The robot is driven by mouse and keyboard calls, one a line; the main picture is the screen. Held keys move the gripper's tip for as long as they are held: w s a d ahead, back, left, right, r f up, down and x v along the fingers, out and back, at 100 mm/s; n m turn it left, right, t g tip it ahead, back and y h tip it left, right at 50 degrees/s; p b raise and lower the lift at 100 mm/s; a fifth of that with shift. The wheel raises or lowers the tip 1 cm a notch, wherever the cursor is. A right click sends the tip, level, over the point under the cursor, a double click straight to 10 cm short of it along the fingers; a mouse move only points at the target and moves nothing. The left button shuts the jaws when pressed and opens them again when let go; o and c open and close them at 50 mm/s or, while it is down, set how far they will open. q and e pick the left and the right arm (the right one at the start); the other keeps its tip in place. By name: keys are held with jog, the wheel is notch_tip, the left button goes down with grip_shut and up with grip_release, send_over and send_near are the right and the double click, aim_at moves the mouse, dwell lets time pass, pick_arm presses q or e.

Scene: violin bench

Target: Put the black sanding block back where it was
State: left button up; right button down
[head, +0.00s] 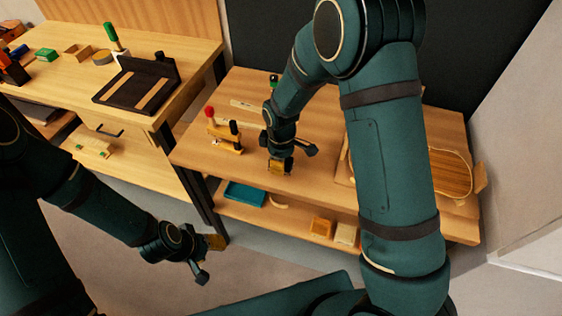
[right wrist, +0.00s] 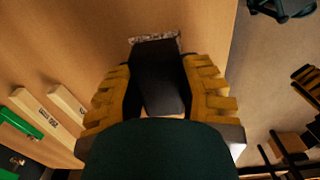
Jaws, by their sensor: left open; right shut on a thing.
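The black sanding block (right wrist: 160,78) is between the yellow fingers of my right gripper (right wrist: 162,95) in the right wrist view, and the gripper is shut on it. A speckled grey strip shows at the block's far end. In the head view my right gripper (head: 280,166) is low over the front part of the right-hand wooden bench (head: 330,185). The block cannot be made out there, and I cannot tell whether it touches the bench top. My left gripper (head: 216,243) is open, over the floor in front of the benches.
A clamp-like wooden tool with red and black knobs (head: 225,132) stands left of my right gripper. A wooden violin-shaped piece (head: 450,172) lies at the right, partly behind my arm. The lower shelf holds a teal tray (head: 244,194) and small wooden blocks (head: 321,227).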

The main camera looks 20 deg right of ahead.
jog(key=shift+f, duration=0.2)
jog(key=c, duration=0.7)
grip_release()
jog(key=shift+o, duration=0.2)
jog(key=shift+r, duration=0.1)
jog(key=shift+r, duration=0.25)
notch_tip(320, 180, up, 12)
jog(key=p, duration=0.2)
jog(key=shift+p, duration=0.3)
jog(key=shift+s+f, duration=0.1)
jog(key=shift+f, duration=0.1)
